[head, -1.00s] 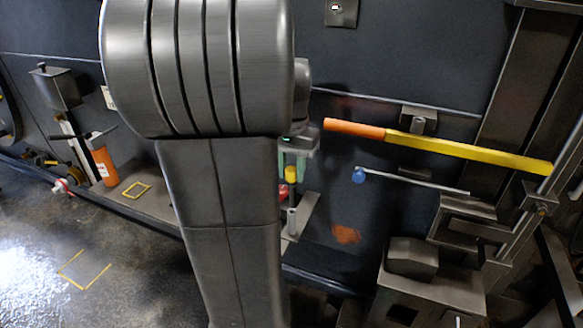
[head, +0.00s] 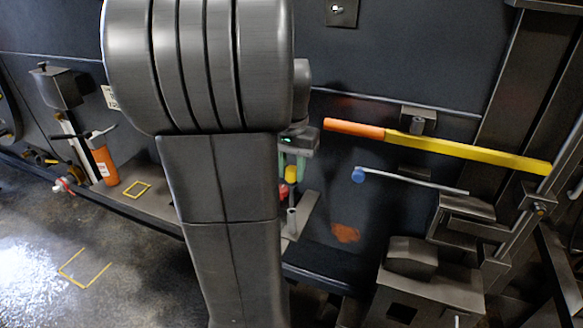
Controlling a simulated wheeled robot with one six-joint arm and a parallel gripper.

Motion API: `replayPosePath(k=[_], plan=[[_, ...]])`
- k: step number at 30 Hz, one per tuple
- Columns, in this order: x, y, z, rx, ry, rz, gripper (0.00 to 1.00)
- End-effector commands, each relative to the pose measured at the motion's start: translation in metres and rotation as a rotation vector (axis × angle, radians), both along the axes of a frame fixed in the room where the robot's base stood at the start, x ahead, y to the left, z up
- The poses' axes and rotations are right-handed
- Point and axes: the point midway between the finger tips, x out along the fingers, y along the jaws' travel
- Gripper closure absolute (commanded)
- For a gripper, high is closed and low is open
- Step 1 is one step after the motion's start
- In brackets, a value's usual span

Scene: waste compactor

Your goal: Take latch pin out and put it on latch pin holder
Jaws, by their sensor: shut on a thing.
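My gripper (head: 290,167), with pale green fingers, shows just right of my large grey arm link, which hides part of it. It is shut on the yellow head of what looks like the latch pin (head: 291,174). A thin shaft seems to run down below the head. An upright grey metal tube (head: 291,220) stands below the pin on a grey ledge. I cannot tell whether the shaft touches the tube, or whether this tube is the latch pin holder. A red part (head: 283,191) shows beside the shaft, partly hidden by my arm.
A yellow bar with an orange end (head: 450,150) crosses the wall at the right. Below it is a thin rod with a blue knob (head: 358,174). A grey metal block (head: 420,285) stands at the lower right. An orange cylinder (head: 105,165) stands at the left.

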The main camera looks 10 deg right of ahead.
Motion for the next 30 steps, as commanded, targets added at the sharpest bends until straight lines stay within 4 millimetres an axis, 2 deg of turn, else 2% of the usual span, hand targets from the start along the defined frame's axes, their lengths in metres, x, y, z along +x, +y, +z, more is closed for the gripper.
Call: replayPosePath(k=[17, 30], plan=[[-0.0001, 0.0000, 0.0000, 0.000, 0.000, 0.000, 1.00], [-0.0002, 0.0000, -0.0078, 0.000, 0.000, 0.000, 1.00]])
